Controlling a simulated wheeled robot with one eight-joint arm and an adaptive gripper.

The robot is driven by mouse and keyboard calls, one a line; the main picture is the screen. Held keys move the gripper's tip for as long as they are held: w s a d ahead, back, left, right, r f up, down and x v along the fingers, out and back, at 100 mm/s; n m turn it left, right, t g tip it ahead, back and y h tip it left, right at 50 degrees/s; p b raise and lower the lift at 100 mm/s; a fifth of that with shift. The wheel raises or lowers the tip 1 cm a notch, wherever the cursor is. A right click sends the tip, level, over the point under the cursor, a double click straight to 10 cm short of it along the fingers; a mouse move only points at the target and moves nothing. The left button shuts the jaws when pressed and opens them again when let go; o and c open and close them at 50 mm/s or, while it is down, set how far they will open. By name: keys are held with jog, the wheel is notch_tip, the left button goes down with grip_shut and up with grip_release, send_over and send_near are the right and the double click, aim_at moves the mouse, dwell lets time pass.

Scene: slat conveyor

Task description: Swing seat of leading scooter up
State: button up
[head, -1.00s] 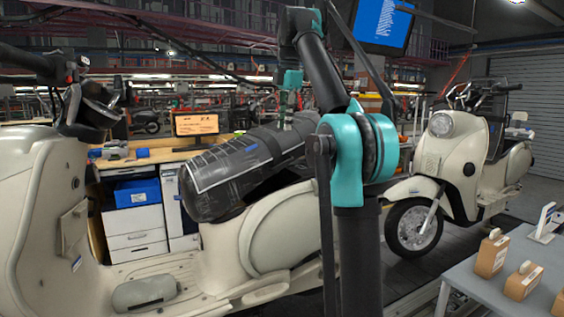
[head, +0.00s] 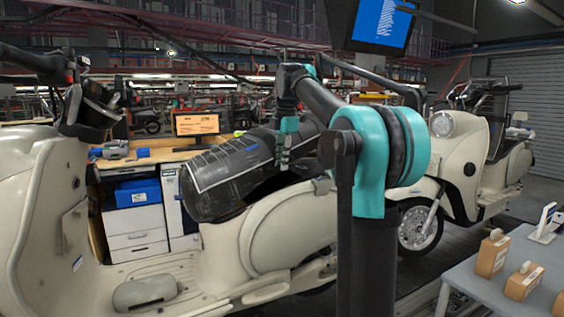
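The near scooter (head: 285,228) is cream coloured and fills the left and middle of the head view. Its long black seat (head: 218,181), with white lines and a blue label, lies low at the left and slopes up to the right. A dark gap shows between the seat's underside and the cream body. My gripper (head: 284,165) points down at the near side of the seat, close to its raised part. Contact is unclear. Its fingers are small and dark against the seat, so their opening cannot be told. My arm hides the seat's rear end.
A second cream scooter (head: 462,175) stands behind at the right. A grey table (head: 465,272) with small brown boxes (head: 491,254) is at the front right. A workbench with a monitor (head: 196,123) and white drawers (head: 134,224) is behind the near scooter. A blue screen (head: 381,22) hangs above.

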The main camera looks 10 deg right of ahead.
grip_shut()
jog(key=shift+a, duration=0.1)
dwell(0.4)
